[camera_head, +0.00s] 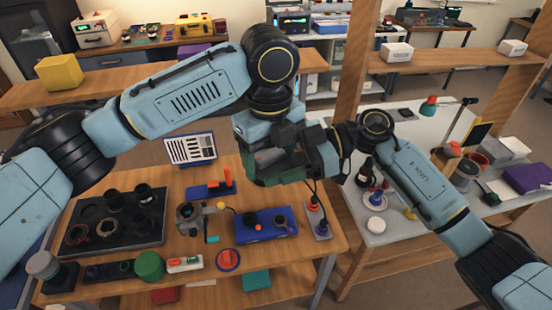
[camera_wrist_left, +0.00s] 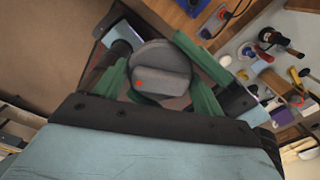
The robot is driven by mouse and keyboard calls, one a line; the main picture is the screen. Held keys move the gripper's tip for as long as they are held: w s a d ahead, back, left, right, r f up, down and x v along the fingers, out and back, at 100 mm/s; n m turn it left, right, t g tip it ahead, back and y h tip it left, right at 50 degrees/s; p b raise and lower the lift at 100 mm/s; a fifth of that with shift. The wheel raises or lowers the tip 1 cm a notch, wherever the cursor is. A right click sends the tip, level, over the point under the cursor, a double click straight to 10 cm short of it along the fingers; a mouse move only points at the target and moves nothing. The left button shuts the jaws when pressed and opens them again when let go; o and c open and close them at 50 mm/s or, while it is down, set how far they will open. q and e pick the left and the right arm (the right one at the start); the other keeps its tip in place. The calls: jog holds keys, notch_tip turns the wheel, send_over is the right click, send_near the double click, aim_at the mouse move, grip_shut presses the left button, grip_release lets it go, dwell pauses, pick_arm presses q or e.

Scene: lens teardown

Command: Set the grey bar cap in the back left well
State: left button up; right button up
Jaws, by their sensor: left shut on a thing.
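The grey bar cap (camera_wrist_left: 160,72) is a round grey disc with a raised bar and a red dot. My left gripper (camera_wrist_left: 160,85) is shut on it between its green fingers. In the head view the left gripper (camera_head: 262,168) is above the workbench, to the right of the black tray. The cap is hard to make out there. My right gripper (camera_head: 292,164) is right beside the left one and overlaps it; its jaw opening cannot be made out. The black tray (camera_head: 128,247) with wells is at the left of the bench. Its back left well (camera_head: 92,211) looks dark and empty.
A blue fixture (camera_head: 252,236), a grey stand device (camera_head: 188,218), a green cylinder (camera_head: 149,266) and a red-and-blue round part (camera_head: 228,259) stand on the bench. A printed sheet (camera_head: 190,149) stands at the back. The tray's other wells hold dark parts and rings.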

pick_arm(q)
jog(key=shift+w+a, duration=0.1)
pick_arm(e)
jog(key=shift+s, duration=0.1)
jog(key=shift+c, duration=1.1)
pick_arm(q)
jog(key=o, duration=1)
